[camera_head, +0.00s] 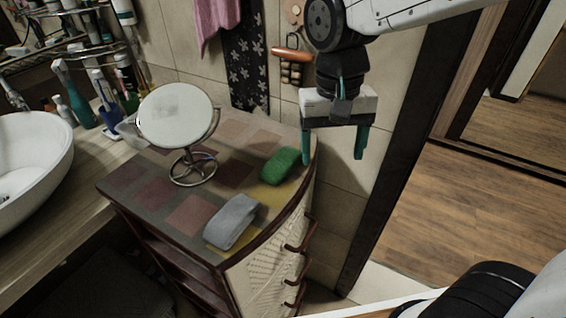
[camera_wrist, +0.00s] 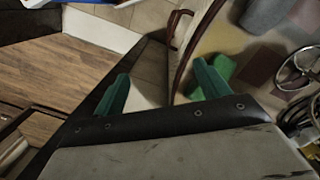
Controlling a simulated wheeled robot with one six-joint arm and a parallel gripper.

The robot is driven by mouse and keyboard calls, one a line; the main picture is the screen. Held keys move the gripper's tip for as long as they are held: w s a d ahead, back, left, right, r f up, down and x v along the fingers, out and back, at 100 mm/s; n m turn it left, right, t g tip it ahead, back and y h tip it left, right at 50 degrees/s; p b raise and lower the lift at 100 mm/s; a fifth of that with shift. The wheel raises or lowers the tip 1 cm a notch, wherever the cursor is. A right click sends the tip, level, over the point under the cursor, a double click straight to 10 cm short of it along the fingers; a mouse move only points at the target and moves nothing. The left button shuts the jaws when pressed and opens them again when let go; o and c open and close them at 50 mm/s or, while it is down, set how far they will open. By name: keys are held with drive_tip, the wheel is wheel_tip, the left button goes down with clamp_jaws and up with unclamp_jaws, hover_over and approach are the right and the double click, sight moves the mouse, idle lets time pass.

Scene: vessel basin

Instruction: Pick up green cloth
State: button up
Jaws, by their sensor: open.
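The green cloth (camera_head: 280,166) is a small folded bundle lying on the checkered top of the cabinet (camera_head: 150,196), near its right back edge. My gripper (camera_head: 333,158) has two teal fingers spread apart with nothing between them. In the head view it hangs to the right of the cloth and appears higher than the cabinet top. In the wrist view the green cloth (camera_wrist: 222,72) shows just beside the right finger, partly hidden by it. The gap between the fingers (camera_wrist: 160,92) shows the cabinet's edge and floor tiles.
A grey folded cloth (camera_head: 232,221) lies in front of the green cloth. A round mirror on a stand (camera_head: 176,116) stands to its left. A white basin (camera_head: 30,165) and several bottles are farther left. Wall tiles and a dark door frame (camera_head: 385,170) are close behind and right.

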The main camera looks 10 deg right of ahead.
sight(283, 158)
drive_tip(key=w+a+m, duration=0.4)
drive_tip(key=w+a, duration=0.1)
drive_tip(key=w+a+f+m, duration=0.1)
drive_tip(key=w+a+m, duration=0.1)
drive_tip(key=shift+w+a+t, duration=0.25)
drive_tip(key=shift+a+t, duration=0.05)
drive_tip(key=shift+t, duration=0.1)
drive_tip(key=shift+w+r+m, duration=0.15)
drive_tip(key=shift+m, duration=0.75)
wheel_tip(283, 158, down, 8)
drive_tip(key=shift+w+r, duration=0.1)
drive_tip(key=shift+w, duration=0.05)
drive_tip(key=c, duration=1.1)
drive_tip(key=shift+c, duration=0.2)
